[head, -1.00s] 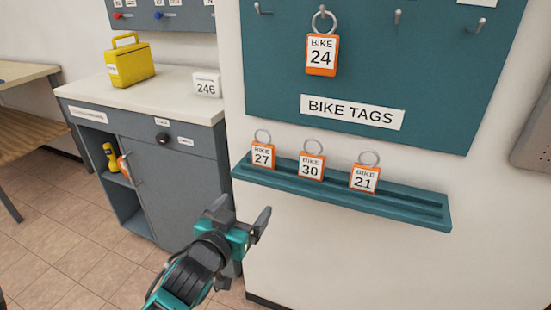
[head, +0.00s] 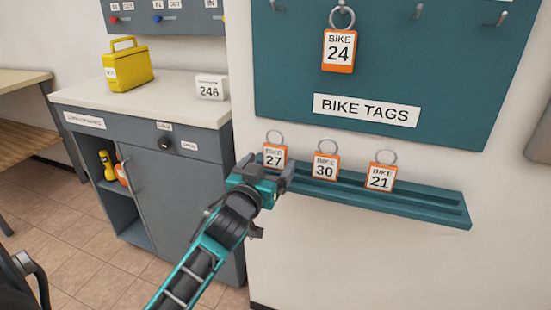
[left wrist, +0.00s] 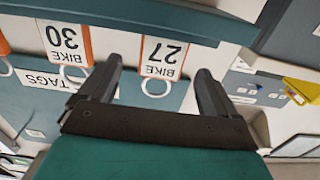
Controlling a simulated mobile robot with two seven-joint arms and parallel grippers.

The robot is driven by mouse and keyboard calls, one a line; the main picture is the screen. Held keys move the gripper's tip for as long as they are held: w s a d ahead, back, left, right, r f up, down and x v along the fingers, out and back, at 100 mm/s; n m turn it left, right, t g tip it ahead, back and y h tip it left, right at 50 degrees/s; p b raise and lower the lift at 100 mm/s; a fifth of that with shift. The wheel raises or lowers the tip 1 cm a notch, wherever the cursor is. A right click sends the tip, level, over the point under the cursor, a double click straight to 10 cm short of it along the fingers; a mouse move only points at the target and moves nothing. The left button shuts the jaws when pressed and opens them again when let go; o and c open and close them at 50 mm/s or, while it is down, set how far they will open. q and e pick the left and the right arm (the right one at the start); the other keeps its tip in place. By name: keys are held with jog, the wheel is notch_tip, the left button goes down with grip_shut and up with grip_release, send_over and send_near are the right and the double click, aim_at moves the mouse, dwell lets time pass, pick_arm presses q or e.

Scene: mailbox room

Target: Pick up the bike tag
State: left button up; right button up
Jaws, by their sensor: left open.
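Three orange-framed bike tags with metal rings stand in a row on the teal ledge (head: 420,205): tag 27 (head: 275,155), tag 30 (head: 325,167) and tag 21 (head: 380,178). Tag 24 (head: 339,50) hangs from a hook on the board above. My left gripper (head: 268,170) is open and empty, just in front of tag 27, and hides its lower edge. In the left wrist view, upside down, tag 27 (left wrist: 162,58) shows between the open fingers, apart from both. Tag 30 (left wrist: 65,42) is outside them. My right gripper is not in view.
The teal board (head: 440,70) carries empty hooks and a "BIKE TAGS" label (head: 367,109). To the left stands a grey cabinet (head: 185,195) with a yellow case (head: 127,68) and a white 246 block (head: 211,87) on top. The wall below the ledge is clear.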

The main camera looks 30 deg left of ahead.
aim_at(274, 155)
pick_arm(q)
jog(key=shift+b+x, duration=0.35)
jog(key=shift+x, duration=2.9)
jog(key=shift+a, duration=0.1)
jog(key=c, duration=1)
jog(key=shift+c, duration=0.2)
jog(key=shift+r, duration=0.15)
